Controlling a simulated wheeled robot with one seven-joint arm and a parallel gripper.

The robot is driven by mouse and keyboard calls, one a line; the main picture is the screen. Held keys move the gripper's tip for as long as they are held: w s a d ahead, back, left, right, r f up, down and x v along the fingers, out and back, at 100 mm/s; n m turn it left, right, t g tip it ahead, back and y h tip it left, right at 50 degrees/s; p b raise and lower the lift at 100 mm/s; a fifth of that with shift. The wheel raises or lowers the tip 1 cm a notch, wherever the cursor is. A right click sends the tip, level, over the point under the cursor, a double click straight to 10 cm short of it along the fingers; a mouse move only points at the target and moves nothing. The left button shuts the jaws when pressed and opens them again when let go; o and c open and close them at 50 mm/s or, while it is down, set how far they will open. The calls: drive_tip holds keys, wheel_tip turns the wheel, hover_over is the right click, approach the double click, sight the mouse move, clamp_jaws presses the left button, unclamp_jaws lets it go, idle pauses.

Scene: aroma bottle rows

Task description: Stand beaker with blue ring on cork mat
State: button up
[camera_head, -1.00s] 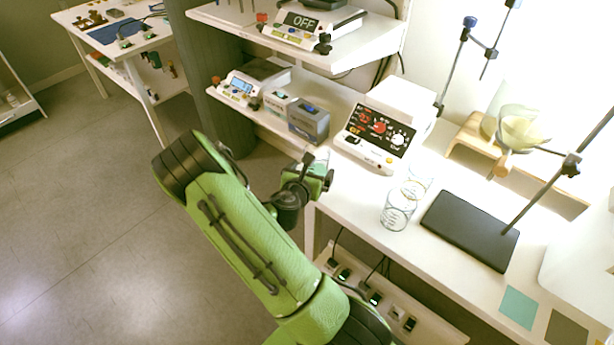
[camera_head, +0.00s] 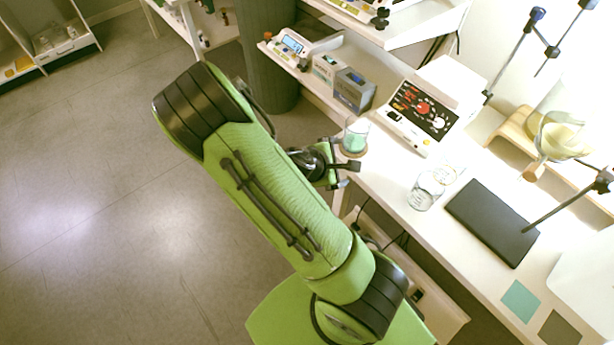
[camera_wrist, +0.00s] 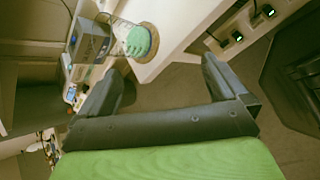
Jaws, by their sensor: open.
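A clear beaker with blue-green contents (camera_head: 355,133) stands on a round cork mat (camera_head: 353,153) near the left end of the bench. In the wrist view the beaker (camera_wrist: 132,40) is beyond my fingertips, with the mat's brown rim (camera_wrist: 154,39) around its base. A blue ring on it is too small to make out. My gripper (camera_head: 343,163) is open and empty, just off the bench's front edge and apart from the beaker. Its two fingers (camera_wrist: 163,75) are spread wide in the wrist view.
Clear glassware (camera_head: 426,190) stands farther right, beside a dark flat plate (camera_head: 492,222). A white device with red and white dials (camera_head: 425,108) is behind the mat. Boxes (camera_head: 354,89) stand on a shelf to the left. Open floor lies left of the bench.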

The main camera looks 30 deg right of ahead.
drive_tip(key=s+a+r+m+t+y, duration=0.1)
drive_tip(key=s+a+r+m+y, duration=0.2)
drive_tip(key=a+r+m+y, duration=0.75)
drive_tip(key=s+a+r+t+h, duration=0.1)
drive_tip(key=s+a+r+t, duration=0.1)
drive_tip(key=s+a+r, duration=0.6)
wheel_tip(320, 180, up, 4)
drive_tip(key=shift+s+f+m, duration=0.2)
drive_tip(key=shift+s+m, duration=0.25)
drive_tip(key=shift+s, duration=0.25)
drive_tip(key=shift+a, duration=0.1)
